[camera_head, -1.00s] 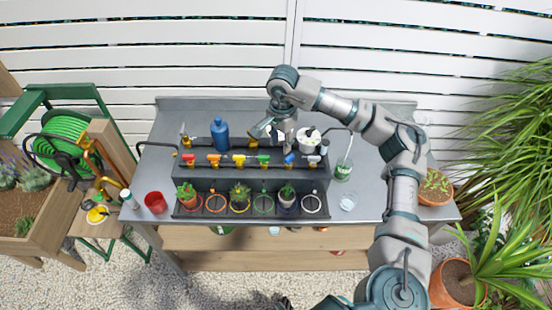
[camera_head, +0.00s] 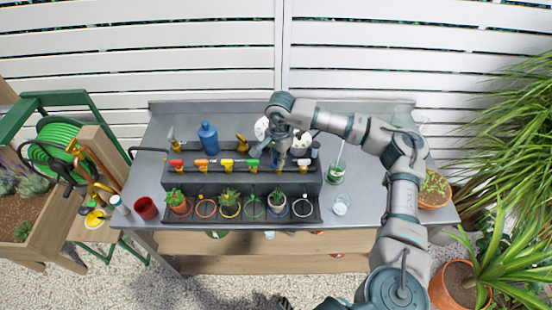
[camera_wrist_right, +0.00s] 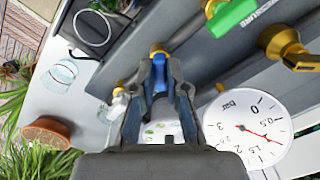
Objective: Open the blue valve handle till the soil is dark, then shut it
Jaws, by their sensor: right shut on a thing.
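My right gripper (camera_head: 282,163) is at the blue valve on the front of the dark manifold (camera_head: 215,178). In the right wrist view the blue valve handle (camera_wrist_right: 159,76) sits between the fingertips of my gripper (camera_wrist_right: 160,86), which is shut on it. The gripper mostly covers this handle in the head view. Below the valve, a pale pot (camera_head: 277,204) with a small plant stands at the blue ring on the tray. Its soil is too small to judge. My left gripper is not in view.
Red (camera_head: 177,163), orange (camera_head: 201,164), yellow (camera_head: 227,163) and green (camera_head: 253,164) valves lie to the left, a white one (camera_head: 303,162) to the right. A pressure gauge (camera_wrist_right: 250,130) is close beside the gripper. A blue bottle (camera_head: 208,136) and green-based bottle (camera_head: 337,174) stand on the bench.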

